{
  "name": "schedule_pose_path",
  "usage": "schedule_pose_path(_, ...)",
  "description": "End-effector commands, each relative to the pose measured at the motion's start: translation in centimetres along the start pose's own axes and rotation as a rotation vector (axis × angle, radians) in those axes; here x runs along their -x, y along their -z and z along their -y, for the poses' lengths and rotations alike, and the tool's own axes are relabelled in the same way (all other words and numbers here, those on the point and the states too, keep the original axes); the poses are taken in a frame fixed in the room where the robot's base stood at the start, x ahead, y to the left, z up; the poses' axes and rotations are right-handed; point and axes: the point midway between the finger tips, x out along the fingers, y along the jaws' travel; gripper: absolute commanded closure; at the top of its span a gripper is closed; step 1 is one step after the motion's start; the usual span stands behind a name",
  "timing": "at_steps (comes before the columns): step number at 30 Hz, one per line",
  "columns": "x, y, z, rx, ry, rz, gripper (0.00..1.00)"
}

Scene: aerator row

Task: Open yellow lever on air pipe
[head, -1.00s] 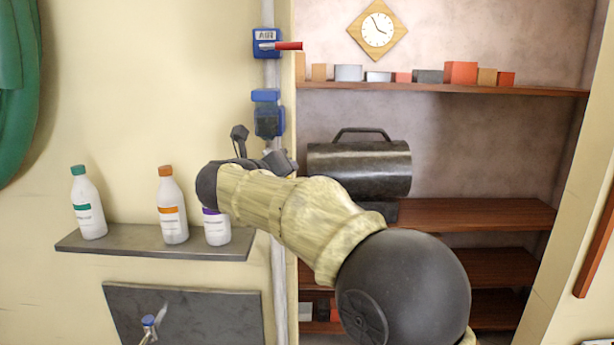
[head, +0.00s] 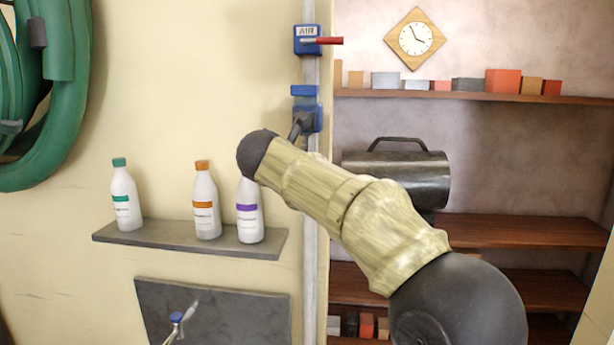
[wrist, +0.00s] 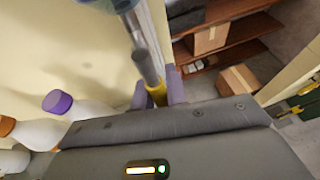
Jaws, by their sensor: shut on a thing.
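The air pipe (head: 310,190) is a pale vertical pipe on the wall, with a blue fitting (head: 306,92) on it in the head view. The pipe also shows at the top of the wrist view (wrist: 157,32). In the wrist view the yellow lever (wrist: 157,93), below a grey rod, is between the two fingers of my gripper (wrist: 158,95). My gripper is shut on it. In the head view my gripper (head: 302,124) is at the lower part of the blue fitting, partly hidden by my arm; the yellow lever cannot be made out there.
A blue AIR valve (head: 307,40) with a red handle (head: 328,41) is higher on the pipe. Bottles (head: 206,206) stand on a grey ledge (head: 160,237) to the left. A dark canister (head: 400,178) and shelves (head: 520,231) are to the right. A green hose (head: 70,120) hangs far left.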

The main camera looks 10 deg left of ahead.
Motion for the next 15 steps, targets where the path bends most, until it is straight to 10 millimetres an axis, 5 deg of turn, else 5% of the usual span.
schedule_pose_path(11,-0.06,0.14,-0.08,-0.010,-0.004,-0.006,1.00)
schedule_pose_path(12,-0.08,0.13,-0.06,-0.010,-0.004,-0.006,0.84)
schedule_pose_path(15,-0.09,0.11,-0.02,-0.010,-0.003,-0.005,0.64)
